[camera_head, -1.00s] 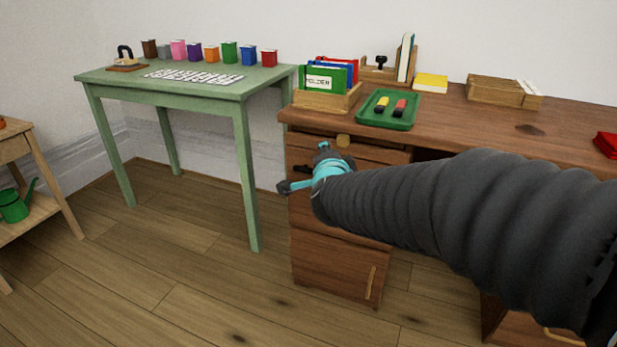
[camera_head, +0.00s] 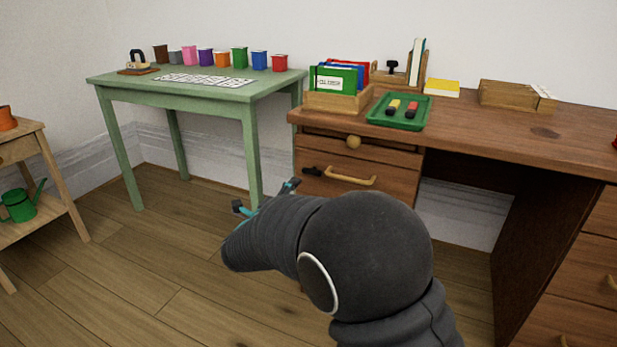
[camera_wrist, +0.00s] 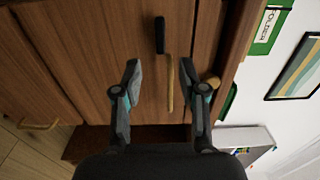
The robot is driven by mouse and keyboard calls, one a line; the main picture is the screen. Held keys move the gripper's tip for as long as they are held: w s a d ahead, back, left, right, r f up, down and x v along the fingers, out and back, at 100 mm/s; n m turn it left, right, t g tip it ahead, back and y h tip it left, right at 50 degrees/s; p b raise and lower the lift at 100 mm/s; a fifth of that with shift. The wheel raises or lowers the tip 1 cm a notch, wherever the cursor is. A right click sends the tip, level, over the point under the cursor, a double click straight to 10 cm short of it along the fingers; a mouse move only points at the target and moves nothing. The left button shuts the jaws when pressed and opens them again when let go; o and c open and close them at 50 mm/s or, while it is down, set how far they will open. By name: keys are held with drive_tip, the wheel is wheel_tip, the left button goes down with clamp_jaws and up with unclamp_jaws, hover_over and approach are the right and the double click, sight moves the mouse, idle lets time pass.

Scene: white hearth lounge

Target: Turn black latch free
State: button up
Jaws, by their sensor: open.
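The black latch (camera_head: 312,171) is a small dark bar on the front of the desk's left drawer (camera_head: 390,183), at the left end of the brass handle (camera_head: 352,180). In the wrist view, the latch (camera_wrist: 160,36) lies along the handle's line, beside the upper end of the handle (camera_wrist: 170,85). My gripper (camera_head: 265,197) is open and empty, low and left of the latch in the head view. In the wrist view, my two fingers (camera_wrist: 160,70) stand apart, with the latch beyond the gap between their tips. Neither finger appears to touch it.
A round wooden knob (camera_head: 353,142) sits above the handle, under the desk top (camera_head: 480,120). The desk top holds a folder box (camera_head: 338,102) and a green tray (camera_head: 372,122). A green table (camera_head: 180,94) stands to the left. Floor in front is open.

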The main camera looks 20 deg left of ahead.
sight(311, 173)
drive_tip(key=w, duration=0.9)
drive_tip(key=shift+d, duration=0.35)
clamp_jaws()
